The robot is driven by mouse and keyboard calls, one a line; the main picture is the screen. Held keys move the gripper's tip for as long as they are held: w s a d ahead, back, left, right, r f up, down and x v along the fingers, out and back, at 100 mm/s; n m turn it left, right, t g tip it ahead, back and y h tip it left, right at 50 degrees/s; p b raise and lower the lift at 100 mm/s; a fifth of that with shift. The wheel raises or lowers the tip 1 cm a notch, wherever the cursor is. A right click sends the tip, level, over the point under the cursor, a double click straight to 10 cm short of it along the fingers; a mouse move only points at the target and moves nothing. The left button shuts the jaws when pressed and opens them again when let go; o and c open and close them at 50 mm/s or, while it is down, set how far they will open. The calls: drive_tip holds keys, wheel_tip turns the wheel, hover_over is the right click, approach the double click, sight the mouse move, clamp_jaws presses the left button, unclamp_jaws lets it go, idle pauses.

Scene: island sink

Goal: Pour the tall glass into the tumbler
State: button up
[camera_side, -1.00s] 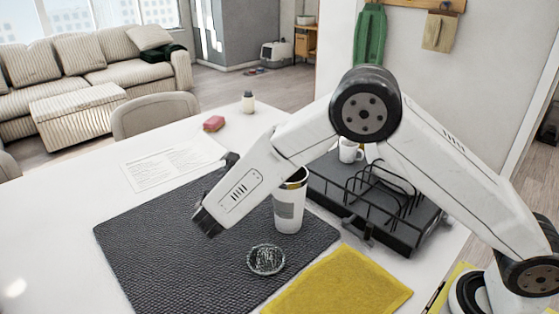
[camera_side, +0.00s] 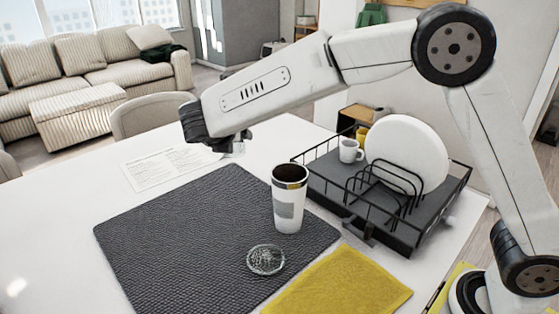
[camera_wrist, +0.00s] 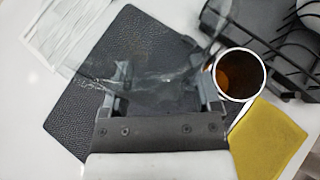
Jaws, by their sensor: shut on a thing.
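The tumbler (camera_side: 290,212) is white with a metal band and stands upright on the dark mat (camera_side: 170,235). In the wrist view the tumbler (camera_wrist: 262,78) shows its open mouth with brown inside, right of my jaws. My gripper (camera_side: 232,142) is raised behind and left of the tumbler in the side view. In the wrist view my gripper (camera_wrist: 163,95) is shut on the clear tall glass (camera_wrist: 150,80), which is hard to make out and lies across the view. Only a bit of the glass (camera_side: 238,148) shows in the side view. Its contents cannot be told.
A clear round disc (camera_side: 265,260) lies on the mat before the tumbler. A black dish rack (camera_side: 400,232) with a plate (camera_side: 408,152) and mug (camera_side: 350,151) stands right. A yellow cloth (camera_side: 340,285) lies in front; a paper sheet (camera_side: 165,168) lies behind the mat.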

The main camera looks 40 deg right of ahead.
wheel_tip(320, 180, up, 4)
drive_tip(key=s+d+g+y, duration=0.3)
drive_tip(key=s+g+y, duration=0.25)
drive_tip(key=s, duration=0.95)
wheel_tip(320, 180, down, 12)
drive_tip(key=y, duration=0.1)
drive_tip(key=shift+w+r+n+g, duration=0.25)
drive_tip(key=shift+w+n+g, duration=0.05)
drive_tip(key=shift+g, duration=0.15)
drive_tip(key=shift+r+y, duration=0.2)
drive_tip(key=shift+y, duration=0.05)
wheel_tip(320, 180, up, 7)
drive_tip(key=w+d+g+y, duration=0.1)
drive_tip(key=g+y, duration=0.6)
drive_tip(key=g, duration=0.1)
drive_tip(key=shift+w+d+r+n+y, duration=0.2)
drive_tip(key=shift+w+n+y, duration=0.1)
drive_tip(key=shift+n, duration=0.1)
drive_tip(key=shift+s, duration=0.15)
idle(1.5)
